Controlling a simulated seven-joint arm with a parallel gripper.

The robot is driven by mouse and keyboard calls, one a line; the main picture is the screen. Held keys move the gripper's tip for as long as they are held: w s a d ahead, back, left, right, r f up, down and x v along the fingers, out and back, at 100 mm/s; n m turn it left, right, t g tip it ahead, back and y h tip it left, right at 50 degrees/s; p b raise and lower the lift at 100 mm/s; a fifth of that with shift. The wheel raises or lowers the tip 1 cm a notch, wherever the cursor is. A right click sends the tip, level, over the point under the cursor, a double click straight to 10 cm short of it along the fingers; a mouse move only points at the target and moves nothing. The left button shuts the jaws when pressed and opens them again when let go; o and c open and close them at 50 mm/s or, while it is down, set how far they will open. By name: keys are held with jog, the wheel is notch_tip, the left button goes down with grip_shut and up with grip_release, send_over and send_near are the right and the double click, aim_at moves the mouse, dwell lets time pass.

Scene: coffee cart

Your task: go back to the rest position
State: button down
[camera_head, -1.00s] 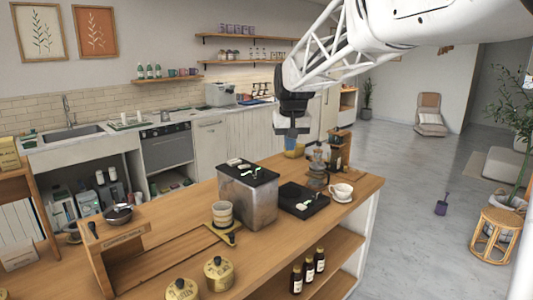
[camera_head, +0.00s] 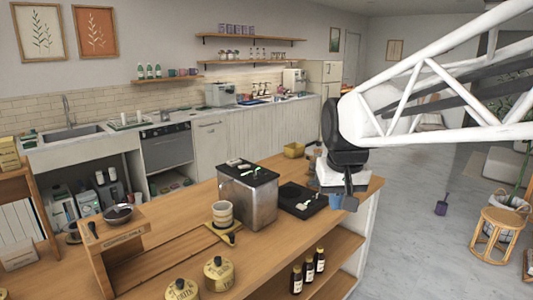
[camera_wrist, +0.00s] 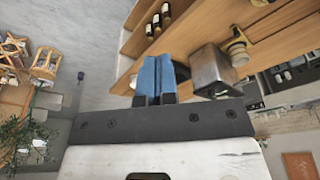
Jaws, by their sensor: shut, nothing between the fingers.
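My gripper (camera_head: 336,201) is in front of the right end of the wooden coffee cart (camera_head: 262,247) in the head view, hiding the white cup and the dripper stand there. In the wrist view my gripper (camera_wrist: 156,72) shows its two blue fingers together, with nothing between them. The cart also shows in the wrist view (camera_wrist: 200,22), with the fingers overlapping it in the picture. My white lattice arm reaches in from the right.
A metal box (camera_head: 248,195) with a dark top, a black tray (camera_head: 300,199), a cup stack (camera_head: 222,214) and gold canisters (camera_head: 219,273) stand on the cart. Dark bottles (camera_head: 308,269) stand on its lower shelf. A stool (camera_head: 497,236) is at right; the floor between is mostly clear.

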jog(key=s+d+f, duration=0.2)
jog(key=s+f, duration=0.3)
jog(key=s, duration=0.4)
jog(key=s+d+f, duration=0.1)
jog(key=s+f, duration=0.4)
jog(key=s, duration=0.5)
jog(key=shift+s+d+f+m, duration=0.3)
jog(key=shift+d+m, duration=0.05)
jog(key=shift+m, duration=0.05)
